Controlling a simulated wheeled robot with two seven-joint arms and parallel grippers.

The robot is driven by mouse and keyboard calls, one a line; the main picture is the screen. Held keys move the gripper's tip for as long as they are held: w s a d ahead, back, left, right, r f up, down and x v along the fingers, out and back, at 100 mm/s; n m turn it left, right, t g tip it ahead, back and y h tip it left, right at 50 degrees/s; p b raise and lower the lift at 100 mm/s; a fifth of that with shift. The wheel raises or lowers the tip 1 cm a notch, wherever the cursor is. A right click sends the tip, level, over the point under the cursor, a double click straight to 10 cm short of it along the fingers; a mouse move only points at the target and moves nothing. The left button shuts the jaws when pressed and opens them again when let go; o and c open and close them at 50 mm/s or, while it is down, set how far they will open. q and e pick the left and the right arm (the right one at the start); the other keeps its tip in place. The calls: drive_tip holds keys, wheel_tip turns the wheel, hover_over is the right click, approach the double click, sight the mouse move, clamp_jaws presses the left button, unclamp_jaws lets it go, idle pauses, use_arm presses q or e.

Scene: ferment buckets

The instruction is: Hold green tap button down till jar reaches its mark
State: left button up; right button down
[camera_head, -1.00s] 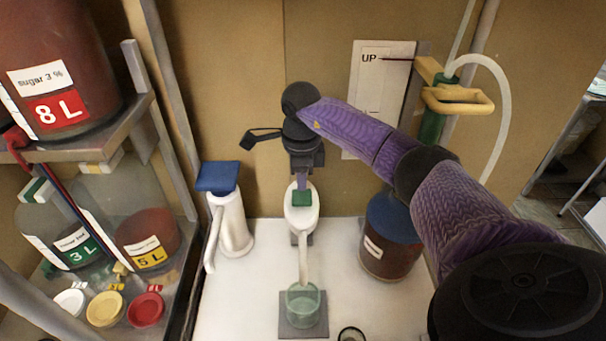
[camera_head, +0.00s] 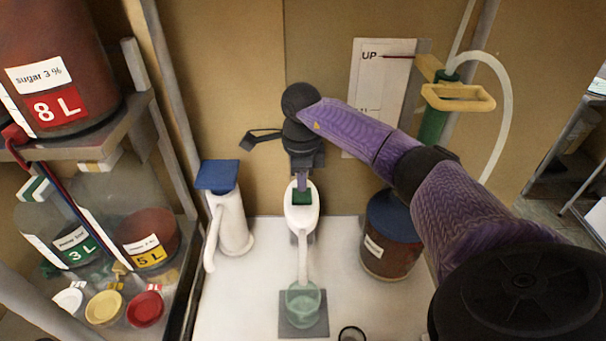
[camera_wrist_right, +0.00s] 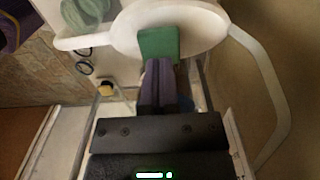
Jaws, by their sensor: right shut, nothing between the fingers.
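The white tap (camera_head: 302,222) stands at the middle of the white table, with its green button (camera_head: 302,198) on top and its spout hanging down over the jar. The green button also shows in the wrist view (camera_wrist_right: 158,43). The clear greenish jar (camera_head: 303,303) stands upright on a grey pad; its mark and exact level are too small to read. My right gripper (camera_head: 302,184) is shut and empty, its fingertips at the near edge of the button in the wrist view (camera_wrist_right: 158,72). They look to be touching it; how far it is pressed, I cannot tell. My left gripper is not in view.
A white dispenser with a blue top (camera_head: 218,180) stands left of the tap. A blue-lidded brown jar (camera_head: 390,245) stands at the right, near my arm. A shelf (camera_head: 100,142) with large jars is at the left. A yellow-handled pump (camera_head: 457,98) is on the right.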

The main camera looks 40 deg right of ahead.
drive_tip(key=shift+f+b, duration=0.8)
drive_tip(key=shift+f, duration=0.4)
idle(6.8)
